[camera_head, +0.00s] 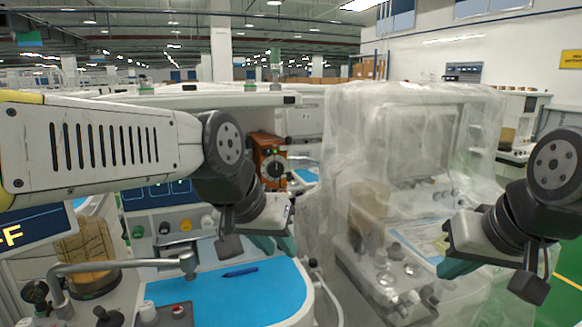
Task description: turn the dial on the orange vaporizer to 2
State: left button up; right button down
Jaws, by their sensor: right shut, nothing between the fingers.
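The orange vaporizer (262,143) stands at the back of the near cart, just right of my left arm, which hides part of it. Its round dark dial (273,168) faces me; the numbers on it are too small to read. My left gripper (273,245) has teal fingertips and hangs over the cart's blue work surface, below and in front of the vaporizer, apart from it. I cannot tell how far its fingers are apart. My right gripper (455,268) is shut and empty at the right, in front of the plastic-covered machine, far from the vaporizer.
A grey tube arm (120,263) and an absorber canister (88,255) stand at the left. A machine under clear plastic (335,190) fills the middle right.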

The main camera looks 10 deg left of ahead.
aim_at(275, 169)
jog(key=u, duration=0.7)
